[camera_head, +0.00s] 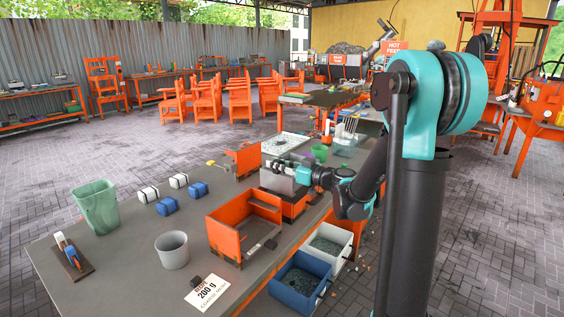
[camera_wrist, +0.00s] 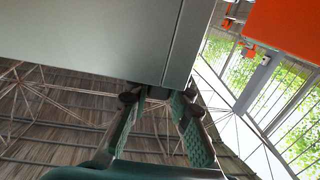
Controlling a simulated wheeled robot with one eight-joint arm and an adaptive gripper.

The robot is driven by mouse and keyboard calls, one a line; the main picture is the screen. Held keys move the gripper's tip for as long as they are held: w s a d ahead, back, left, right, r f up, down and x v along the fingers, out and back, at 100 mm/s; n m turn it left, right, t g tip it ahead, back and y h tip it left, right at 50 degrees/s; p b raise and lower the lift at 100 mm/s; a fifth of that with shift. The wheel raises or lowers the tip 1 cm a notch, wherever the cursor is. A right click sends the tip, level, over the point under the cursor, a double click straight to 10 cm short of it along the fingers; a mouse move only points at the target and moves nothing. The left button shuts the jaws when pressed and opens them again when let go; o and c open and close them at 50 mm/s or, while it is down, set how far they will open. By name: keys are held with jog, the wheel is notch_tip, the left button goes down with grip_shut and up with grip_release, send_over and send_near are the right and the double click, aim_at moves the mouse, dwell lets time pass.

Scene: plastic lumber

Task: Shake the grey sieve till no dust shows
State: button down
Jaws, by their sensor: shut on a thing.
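My gripper (camera_head: 298,174) is at the middle of the table and shut on a grey box-shaped thing (camera_head: 272,181), which I take to be the grey sieve. In the wrist view the fingertips (camera_wrist: 158,92) meet the lower edge of this thing, whose plain grey wall (camera_wrist: 90,40) fills the upper left. In the head view it sits at or just above an orange stand (camera_head: 293,208); I cannot tell if they touch. Its mesh and any dust are hidden in both views.
An orange open box (camera_head: 228,240) and a grey cup (camera_head: 172,250) stand nearer on the table (camera_head: 120,270). A blue bin (camera_head: 298,285) and a white bin (camera_head: 335,240) hold grey bits.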

jog(key=shift+s+a, duration=0.25)
jog(key=shift+s, duration=0.1)
jog(key=c, duration=1.4)
grip_release()
jog(key=shift+o, duration=0.2)
jog(key=v, duration=1.2)
jog(key=shift+w+d, duration=0.1)
